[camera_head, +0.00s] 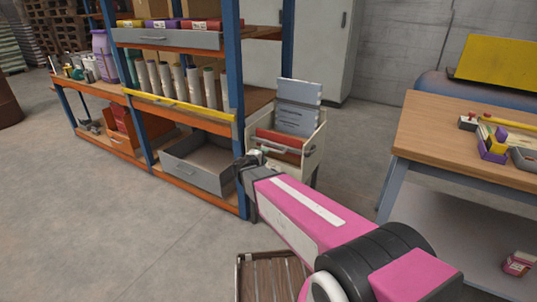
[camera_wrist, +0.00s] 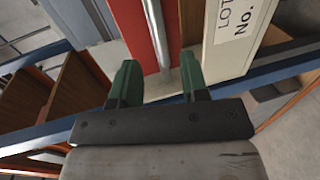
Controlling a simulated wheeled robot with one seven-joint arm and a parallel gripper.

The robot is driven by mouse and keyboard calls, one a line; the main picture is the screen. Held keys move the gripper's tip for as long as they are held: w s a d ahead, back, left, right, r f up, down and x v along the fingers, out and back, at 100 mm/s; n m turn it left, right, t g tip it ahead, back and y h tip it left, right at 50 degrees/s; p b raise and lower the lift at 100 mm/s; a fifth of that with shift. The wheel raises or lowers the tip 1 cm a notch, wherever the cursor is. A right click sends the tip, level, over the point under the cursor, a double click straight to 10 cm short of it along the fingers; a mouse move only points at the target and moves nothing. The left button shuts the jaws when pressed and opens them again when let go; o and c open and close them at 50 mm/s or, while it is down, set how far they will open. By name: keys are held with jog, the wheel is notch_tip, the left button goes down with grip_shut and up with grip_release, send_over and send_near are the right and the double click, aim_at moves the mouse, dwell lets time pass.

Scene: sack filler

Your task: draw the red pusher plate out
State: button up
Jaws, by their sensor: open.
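The red pusher plate (camera_head: 279,137) sits in the front of a cream sack filler (camera_head: 312,150), with a metal bar handle (camera_head: 268,149) across it. In the wrist view the red plate (camera_wrist: 134,28) is ahead of my gripper (camera_wrist: 160,80), and its handle (camera_wrist: 157,32) runs upright in the picture. My gripper is open, with its two green fingers on either side of the handle's line. I cannot tell whether the handle is fully between the fingertips. In the head view my gripper (camera_head: 247,161) is beside the filler's front, its fingers largely hidden.
Grey printed sacks (camera_head: 297,106) stand in the filler behind the plate. A blue and orange shelf rack (camera_head: 240,130) with an open grey drawer (camera_head: 196,180) is close on the left. A wooden workbench (camera_head: 450,135) stands to the right. A slatted crate (camera_head: 243,275) is on the floor below my arm.

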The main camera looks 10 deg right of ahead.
jog(key=shift+v, duration=1.45)
jog(key=s+d+f+m+g+y, duration=0.4)
jog(key=s+d+m+g, duration=0.1)
jog(key=s, duration=0.4)
jog(key=s+d+f+m+g+y, duration=0.4)
jog(key=s+d+g, duration=0.3)
jog(key=s, duration=0.3)
jog(key=shift+d+m+g+y, duration=0.35)
jog(key=shift+m+y, duration=0.25)
jog(key=shift+m, duration=0.3)
jog(key=shift+s+a, duration=0.1)
